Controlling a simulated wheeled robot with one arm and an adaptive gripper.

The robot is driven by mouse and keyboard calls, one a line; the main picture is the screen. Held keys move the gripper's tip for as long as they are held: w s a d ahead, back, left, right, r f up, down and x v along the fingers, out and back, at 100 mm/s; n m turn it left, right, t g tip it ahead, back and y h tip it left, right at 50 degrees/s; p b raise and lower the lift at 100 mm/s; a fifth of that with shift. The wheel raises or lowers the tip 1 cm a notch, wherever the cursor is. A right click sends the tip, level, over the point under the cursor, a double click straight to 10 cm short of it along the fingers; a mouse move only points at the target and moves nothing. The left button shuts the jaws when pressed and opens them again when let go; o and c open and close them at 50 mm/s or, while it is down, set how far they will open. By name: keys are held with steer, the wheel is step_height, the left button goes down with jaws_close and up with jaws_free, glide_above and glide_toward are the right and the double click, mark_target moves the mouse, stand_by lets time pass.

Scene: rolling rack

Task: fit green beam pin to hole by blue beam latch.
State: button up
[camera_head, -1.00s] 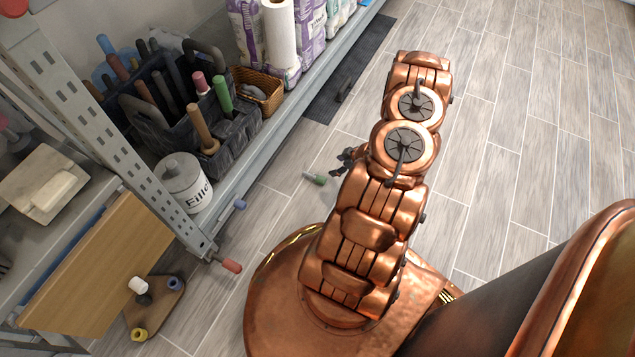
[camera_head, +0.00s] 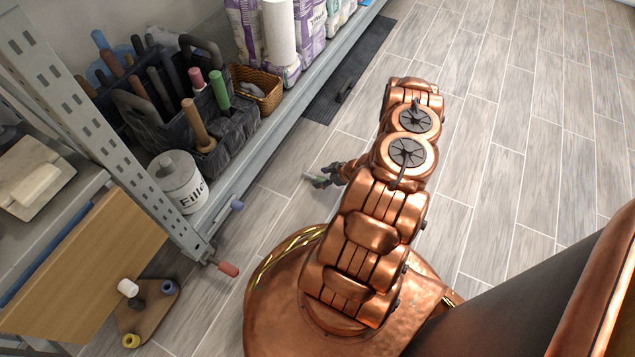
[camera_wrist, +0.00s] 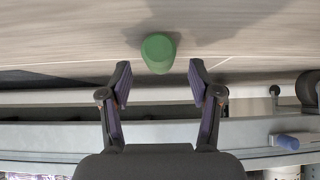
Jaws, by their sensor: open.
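The green pin (camera_wrist: 158,52) shows in the wrist view as a round green end, just beyond and between my fingertips. My gripper (camera_wrist: 159,76) is open with nothing between its fingers. In the head view my gripper (camera_head: 320,180) is beside the green pin (camera_head: 311,176), over the floor, and partly hides it. The blue latch (camera_head: 237,205) sticks out from the lower shelf beam (camera_head: 262,160), left of my gripper. It also shows in the wrist view (camera_wrist: 286,141) at the right. The hole by it cannot be made out.
A red-handled pin (camera_head: 228,268) sticks out low at the rack's upright (camera_head: 150,185). A wooden triangular board (camera_head: 150,318) with white, blue and yellow pegs is at lower left. A tool caddy (camera_head: 160,115) and a labelled can (camera_head: 181,182) stand on the shelf. Floor at right is clear.

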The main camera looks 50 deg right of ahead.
steer(key=shift+x, duration=0.85)
jaws_close()
